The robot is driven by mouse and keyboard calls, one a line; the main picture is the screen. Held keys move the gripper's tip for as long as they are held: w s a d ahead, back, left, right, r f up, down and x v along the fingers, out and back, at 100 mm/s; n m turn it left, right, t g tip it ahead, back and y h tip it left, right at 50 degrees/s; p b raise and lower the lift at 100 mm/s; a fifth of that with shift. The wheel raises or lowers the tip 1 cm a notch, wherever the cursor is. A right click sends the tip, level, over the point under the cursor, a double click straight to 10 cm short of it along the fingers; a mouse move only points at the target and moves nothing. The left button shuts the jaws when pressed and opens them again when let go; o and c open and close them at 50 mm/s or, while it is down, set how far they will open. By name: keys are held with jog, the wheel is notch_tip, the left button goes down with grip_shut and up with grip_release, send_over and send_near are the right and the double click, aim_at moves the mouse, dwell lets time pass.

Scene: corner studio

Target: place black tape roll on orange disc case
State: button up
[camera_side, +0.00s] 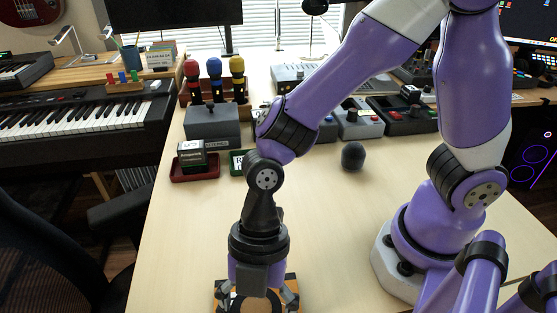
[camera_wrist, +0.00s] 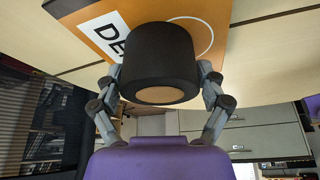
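The black tape roll (camera_wrist: 157,55) is between the two fingers of my gripper (camera_wrist: 158,72) in the wrist view. The fingers press against its sides, and its tan core end faces the camera. The orange disc case (camera_wrist: 207,12), with a white label and large dark letters, is right behind the roll. In the side view my gripper (camera_side: 256,298) points down over the orange case (camera_side: 291,283) at the bottom edge. The gripper hides most of the roll there. I cannot tell whether the roll touches the case.
A dark round-headed object (camera_side: 353,156) stands on the table (camera_side: 330,220). Grey control boxes (camera_side: 358,122) line the back. The table's middle is clear.

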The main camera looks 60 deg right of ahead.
dwell(0.4)
jog(key=v, duration=1.2)
jog(key=w+d+r+m+t+h, duration=0.1)
jog(key=d+m+t+h, duration=0.1)
jog(key=d+m, duration=0.7)
jog(key=w+d+r+m+t+h, duration=0.1)
jog(key=d+m+t, duration=0.4)
jog(key=d+m, duration=0.5)
jog(key=r+m+h, duration=0.1)
jog(key=m, duration=0.3)
jog(key=shift+w+r+m+t, duration=0.25)
jog(key=shift+w+m+t, duration=0.05)
jog(key=shift+w, duration=0.1)
